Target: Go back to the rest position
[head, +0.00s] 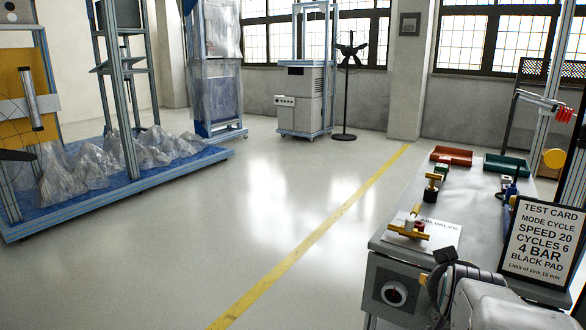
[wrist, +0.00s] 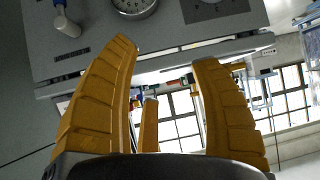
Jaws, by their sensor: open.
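My gripper (wrist: 165,52) shows in the wrist view as ridged orange-yellow fingers spread wide apart. Nothing is between the fingertips, so it is open and empty. Beyond the fingers is a grey panel (wrist: 95,45) with a round gauge (wrist: 134,6) and a blue and white fitting (wrist: 66,22). In the head view, my grey and black arm (head: 490,303) fills the lower right corner, close to the front of the workbench (head: 385,262).
The bench carries a brass valve (head: 409,231), a red tray (head: 452,156), a green tray (head: 505,166) and a test card sign (head: 541,243). A black dial (head: 394,293) is on its front. A blue platform (head: 175,172) stands left. The floor (head: 220,235) between is clear.

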